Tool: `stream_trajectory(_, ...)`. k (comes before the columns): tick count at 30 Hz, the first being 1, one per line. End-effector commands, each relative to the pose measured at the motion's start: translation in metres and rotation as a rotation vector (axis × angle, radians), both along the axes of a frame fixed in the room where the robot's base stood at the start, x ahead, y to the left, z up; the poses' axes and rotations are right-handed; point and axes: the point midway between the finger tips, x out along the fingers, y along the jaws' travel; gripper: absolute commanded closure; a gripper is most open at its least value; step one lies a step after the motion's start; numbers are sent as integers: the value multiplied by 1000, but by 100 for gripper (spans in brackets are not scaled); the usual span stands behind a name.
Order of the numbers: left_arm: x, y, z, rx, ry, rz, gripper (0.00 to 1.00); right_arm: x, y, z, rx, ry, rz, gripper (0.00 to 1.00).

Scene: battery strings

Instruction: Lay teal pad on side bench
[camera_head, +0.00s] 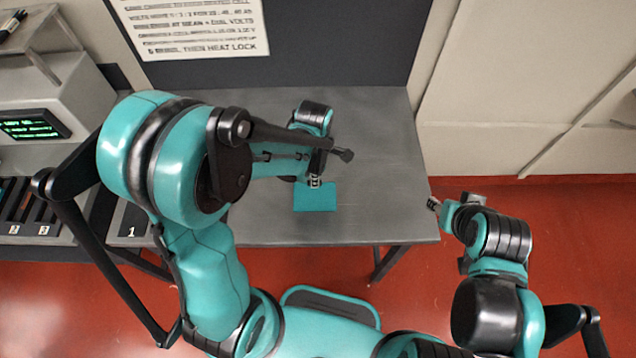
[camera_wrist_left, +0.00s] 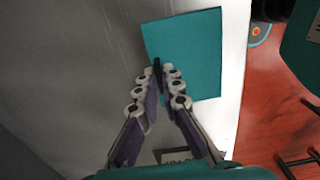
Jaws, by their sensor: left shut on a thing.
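The teal pad (camera_head: 315,199) is a flat teal square over the grey side bench (camera_head: 380,200), near the bench's front edge. My left gripper (camera_head: 315,181) is at the pad's far edge, its fingers shut on the pad. In the left wrist view the pad (camera_wrist_left: 198,60) spreads out beyond the fingertips (camera_wrist_left: 157,68), which pinch its near edge. I cannot tell whether the pad touches the bench top. My right gripper (camera_head: 446,203) is off the bench's right side, above the red floor; whether it is open or shut is unclear.
A machine with a green-lit screen (camera_head: 35,125) stands at the left, with a rack of dark slots (camera_head: 30,210) below it. A plate marked 1 (camera_head: 130,220) lies at the bench's left. A sign (camera_head: 195,28) hangs behind. The bench's right part is clear.

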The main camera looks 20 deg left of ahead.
Motion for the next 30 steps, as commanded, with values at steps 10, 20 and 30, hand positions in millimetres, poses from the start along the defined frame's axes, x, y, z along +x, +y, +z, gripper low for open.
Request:
stream_trajectory(10,28,-1,-23,0,1,-1,100,0,0,-8,0,0,0,60)
stream_trajectory(20,27,-1,-57,0,0,-1,100,0,0,-17,0,0,0,60)
stream_trajectory(30,27,-1,-60,0,0,-1,83,0,0,-21,0,0,0,60)
